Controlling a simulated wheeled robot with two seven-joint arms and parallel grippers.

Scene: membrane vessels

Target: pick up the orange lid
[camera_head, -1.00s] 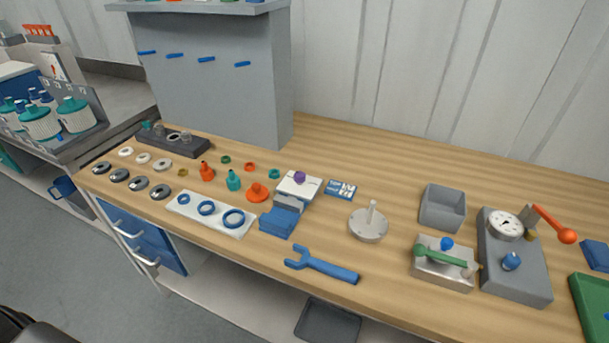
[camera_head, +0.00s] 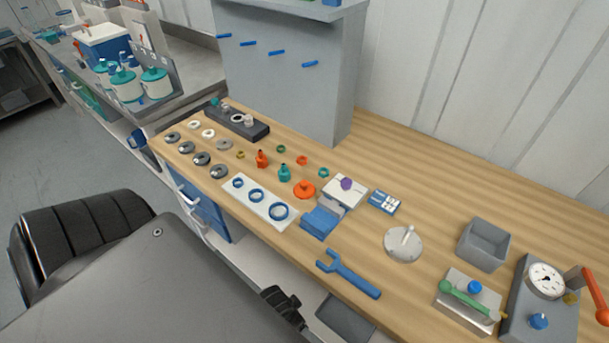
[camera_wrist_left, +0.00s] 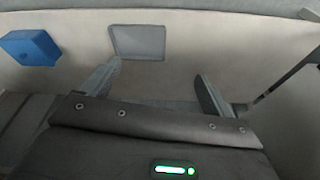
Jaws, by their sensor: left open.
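The orange lid (camera_head: 304,190), a flat round disc with a small knob, lies on the wooden bench, left of the white block with the purple knob (camera_head: 346,184). An orange bottle-shaped piece (camera_head: 262,159) stands farther left. My left arm fills the lower left of the head view, in front of the bench and apart from the lid; its fingers cannot be made out there. In the left wrist view my left gripper (camera_wrist_left: 158,68) is open with nothing between its fingers. The lid is not in the wrist view. My right gripper is not in view.
A white plate with blue rings (camera_head: 265,212), a blue block (camera_head: 322,222) and a blue fork-shaped wrench (camera_head: 348,273) lie near the lid. A grey panel stand (camera_head: 285,80) rises behind. The wrist view shows a grey tray (camera_wrist_left: 137,42) and a blue box (camera_wrist_left: 30,47).

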